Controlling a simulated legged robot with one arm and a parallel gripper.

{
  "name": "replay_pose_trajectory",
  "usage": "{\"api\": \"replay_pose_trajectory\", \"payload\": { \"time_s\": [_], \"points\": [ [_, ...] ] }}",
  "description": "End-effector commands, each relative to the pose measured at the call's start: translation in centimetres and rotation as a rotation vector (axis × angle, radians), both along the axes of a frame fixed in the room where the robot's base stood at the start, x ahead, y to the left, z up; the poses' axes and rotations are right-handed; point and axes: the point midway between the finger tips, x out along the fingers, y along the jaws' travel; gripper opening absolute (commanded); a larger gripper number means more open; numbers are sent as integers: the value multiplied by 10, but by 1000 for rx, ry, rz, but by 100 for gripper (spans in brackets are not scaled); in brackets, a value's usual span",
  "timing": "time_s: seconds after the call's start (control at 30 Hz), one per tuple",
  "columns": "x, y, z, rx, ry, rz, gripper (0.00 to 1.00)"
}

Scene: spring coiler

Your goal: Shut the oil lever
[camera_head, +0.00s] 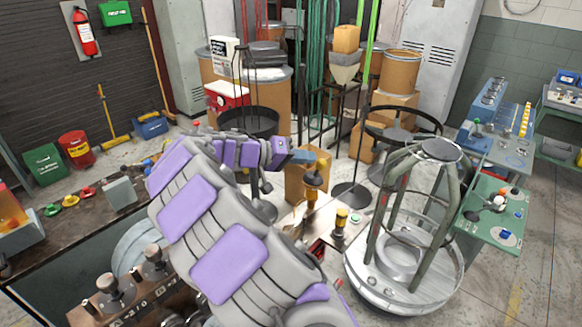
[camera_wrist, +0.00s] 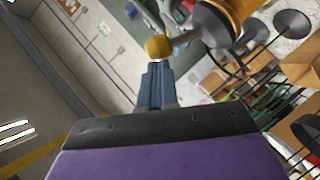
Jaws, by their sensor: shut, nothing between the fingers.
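My gripper (camera_wrist: 155,70) is shut and empty, its narrow blue fingers pointing at a yellow ball knob (camera_wrist: 158,47). The fingertips are very close to the knob; I cannot tell whether they touch it. The knob sits on the end of a short grey lever (camera_wrist: 186,39) that runs to an amber oil cup (camera_wrist: 235,12) at the top right of the wrist view. In the head view my gripper (camera_head: 298,157) is beside the top of the amber oiler (camera_head: 313,180) on its post. The lever is too small to make out there.
A second amber oiler (camera_head: 341,220) stands close by on the bench. A round metal frame (camera_head: 405,285) with upright bars stands to the right. A green-topped table (camera_head: 490,215) with small parts is farther right. A dark workbench (camera_head: 60,245) lies at left.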

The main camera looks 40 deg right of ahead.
Motion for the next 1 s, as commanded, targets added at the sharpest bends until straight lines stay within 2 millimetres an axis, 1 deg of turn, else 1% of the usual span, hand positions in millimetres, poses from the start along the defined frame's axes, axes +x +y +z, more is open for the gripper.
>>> {"api": "replay_pose_trajectory", "payload": {
  "time_s": [0.2,0.77,0.87,0.97,1.0],
  "points": [
    [-1,0,0,4,-44,1,0],
    [-1,1,1,4,-49,0,0],
    [3,8,4,3,-49,1,0],
    [10,21,10,3,-50,4,0],
    [14,29,13,3,-51,7,0]
  ]
}}
